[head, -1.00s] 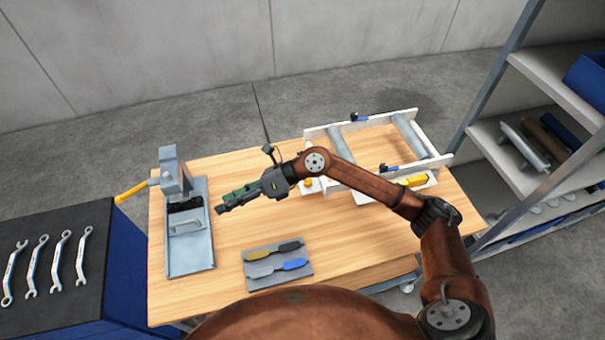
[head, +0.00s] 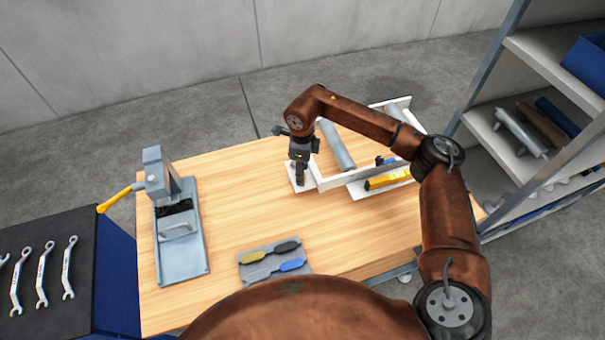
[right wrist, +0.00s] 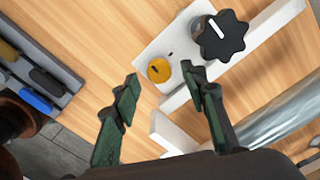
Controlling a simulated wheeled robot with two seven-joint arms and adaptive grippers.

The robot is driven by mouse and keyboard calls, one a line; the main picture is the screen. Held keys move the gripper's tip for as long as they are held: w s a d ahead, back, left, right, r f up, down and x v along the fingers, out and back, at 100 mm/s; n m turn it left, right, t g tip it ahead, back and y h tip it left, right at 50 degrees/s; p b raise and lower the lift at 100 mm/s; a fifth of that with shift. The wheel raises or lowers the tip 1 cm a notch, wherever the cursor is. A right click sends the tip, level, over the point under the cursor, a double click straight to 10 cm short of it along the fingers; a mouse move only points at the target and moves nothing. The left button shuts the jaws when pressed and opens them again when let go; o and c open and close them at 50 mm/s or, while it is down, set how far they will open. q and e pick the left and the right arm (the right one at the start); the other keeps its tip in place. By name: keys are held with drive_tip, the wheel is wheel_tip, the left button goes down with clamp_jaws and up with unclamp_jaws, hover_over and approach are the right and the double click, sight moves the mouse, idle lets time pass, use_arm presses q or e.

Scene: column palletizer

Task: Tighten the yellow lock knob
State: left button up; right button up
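The yellow lock knob (right wrist: 159,70) sits on a white plate (right wrist: 150,48) in the right wrist view, with a dark slot mark on its top. My right gripper (right wrist: 160,90) is open and empty, its two green fingers apart with the knob showing just beyond and between their tips. I cannot tell how high above the knob the tips are. In the head view my right gripper (head: 300,180) points down over the white plate at the conveyor frame's near left corner and hides the knob. My left gripper is not in view.
A black star knob (right wrist: 222,36) stands beside the yellow knob. The white roller frame (head: 345,178) lies to the right with a yellow item (head: 388,181). A grey press (head: 178,235) with a yellow handle stands at left. A tool mat (head: 275,263) lies in front.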

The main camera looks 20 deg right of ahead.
drive_tip(key=shift+f, duration=0.8)
drive_tip(key=shift+c, duration=0.4)
clamp_jaws()
